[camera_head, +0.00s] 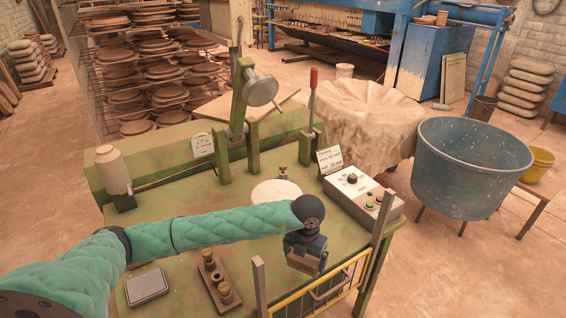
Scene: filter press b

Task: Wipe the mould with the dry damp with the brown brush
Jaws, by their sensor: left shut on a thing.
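My left arm crosses the green press table (190,240) in a teal sleeve. Its dark gripper (304,246) is near the table's front right, above the yellow-railed edge. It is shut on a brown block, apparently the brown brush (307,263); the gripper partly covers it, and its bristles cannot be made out. A round pale disc, apparently the mould (276,190), lies flat on the table behind my forearm and gripper. The brush is apart from it, on its near side. The press head with its round metal piece (261,89) stands above and behind the disc. My right gripper is not in view.
A control box (362,190) with buttons stands right of the disc. A brown fixture with brass knobs (218,282) and a grey pad (146,286) lie in front of my arm. A yellow rail (330,288) edges the table. A blue tub (470,170) stands right.

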